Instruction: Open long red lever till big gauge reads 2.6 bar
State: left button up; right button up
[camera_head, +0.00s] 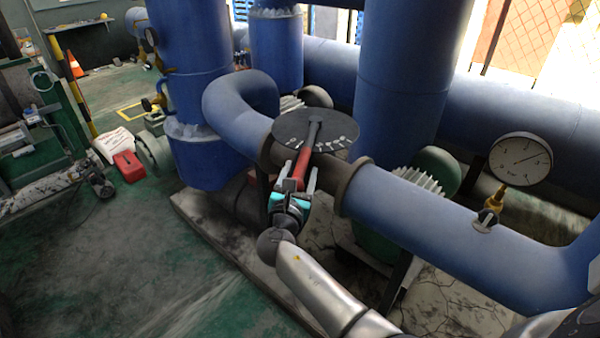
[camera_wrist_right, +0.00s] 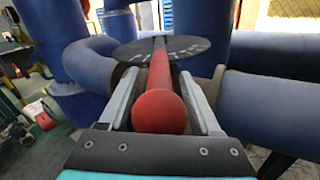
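The long red lever (camera_head: 301,168) has a dark upper arm lying over a round black dial plate (camera_head: 290,127) with white marks, on a valve in the blue pipe. In the right wrist view its red ball end (camera_wrist_right: 160,111) faces me. My right gripper (camera_head: 299,178) has one finger on each side of the lever. In the wrist view, gaps show between the fingertips and the red shaft, so it looks open around it. The big gauge (camera_head: 520,159) stands on the pipe at right. Its thin needle points to the upper right; its numbers are too small to read. My left gripper is out of view.
The blue pipe (camera_head: 440,225) runs right from the valve, with a flange (camera_head: 354,187) close beside my right gripper. Thick vertical blue pipes (camera_head: 410,80) stand behind. A red box (camera_head: 129,166) lies on the floor at left. The green floor at lower left is clear.

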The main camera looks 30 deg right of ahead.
jog(key=shift+a, duration=0.1)
jog(key=v, duration=1.5)
jog(key=shift+p, duration=0.45)
jog(key=s+f+m+g+y+b, duration=0.1)
jog(key=s+f+m+g+y, duration=0.15)
jog(key=f, duration=0.85)
jog(key=s+f+m+g+y, duration=0.15)
jog(key=s+f, duration=0.25)
jog(key=f, duration=0.6)
jog(key=s+f+m+g+y+b, duration=0.1)
jog(key=s+f+m+g+y, duration=0.2)
jog(key=f, duration=0.8)
jog(key=s+f+m+g+y, duration=0.1)
jog(key=s+f+m, duration=0.4)
jog(key=s, duration=0.5)
jog(key=s+d+f+m+g+y+b, duration=0.1)
jog(key=s+f+m+g, duration=0.2)
jog(key=s+f+m, duration=0.3)
jog(key=s+d+f+m+g+y+b, duration=0.1)
jog(key=s+f+m, duration=0.4)
jog(key=s, duration=0.8)
notch_tip(320, 180, down, 2)
jog(key=shift+s+m+g+y, duration=0.4)
jog(key=shift+g+y, duration=0.1)
jog(key=shift+g, duration=0.1)
jog(key=shift+a, duration=0.1)
